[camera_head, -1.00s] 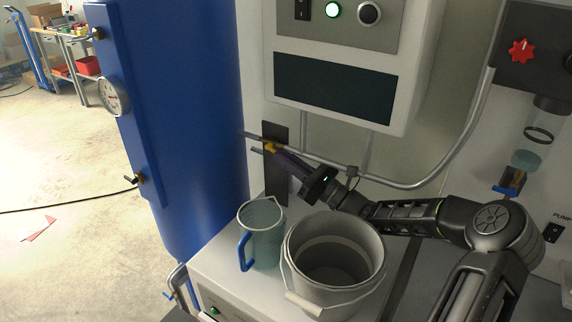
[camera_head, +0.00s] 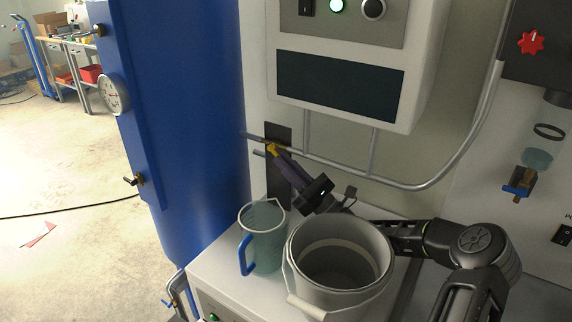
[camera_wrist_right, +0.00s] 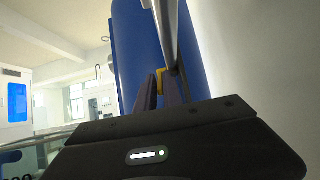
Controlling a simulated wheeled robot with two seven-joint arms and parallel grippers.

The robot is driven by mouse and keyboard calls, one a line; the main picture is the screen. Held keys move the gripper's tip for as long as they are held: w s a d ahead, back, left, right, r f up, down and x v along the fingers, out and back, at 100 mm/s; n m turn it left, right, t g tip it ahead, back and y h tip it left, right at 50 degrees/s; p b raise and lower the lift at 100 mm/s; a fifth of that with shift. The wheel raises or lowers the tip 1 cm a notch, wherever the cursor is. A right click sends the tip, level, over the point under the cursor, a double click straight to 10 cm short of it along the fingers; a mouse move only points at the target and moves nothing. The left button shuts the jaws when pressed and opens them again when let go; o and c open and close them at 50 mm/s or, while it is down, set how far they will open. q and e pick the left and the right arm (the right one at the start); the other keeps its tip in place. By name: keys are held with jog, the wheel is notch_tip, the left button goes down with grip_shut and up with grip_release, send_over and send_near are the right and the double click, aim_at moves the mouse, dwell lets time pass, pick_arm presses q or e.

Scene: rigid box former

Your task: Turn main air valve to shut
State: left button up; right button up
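The main air valve appears to be the fitting with a yellow handle (camera_head: 272,149) on the grey pipe, between the blue tank and the white cabinet. My right gripper (camera_head: 278,156) reaches it from the lower right, above the jug and bucket. Its dark fingers are close together at the yellow handle, which also shows between the fingertips in the right wrist view (camera_wrist_right: 161,84). The fingers look shut on it; they hide part of the handle. My left gripper is not in view.
A clear jug (camera_head: 264,240) with a blue handle and a grey bucket (camera_head: 298,270) stand on the white bench below my right arm. The blue tank (camera_head: 190,110) with a gauge (camera_head: 115,94) is at left. A control box (camera_head: 340,70) hangs above.

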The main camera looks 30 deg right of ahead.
jog(key=o, duration=0.3)
notch_tip(320, 180, up, 10)
dwell(0.7)
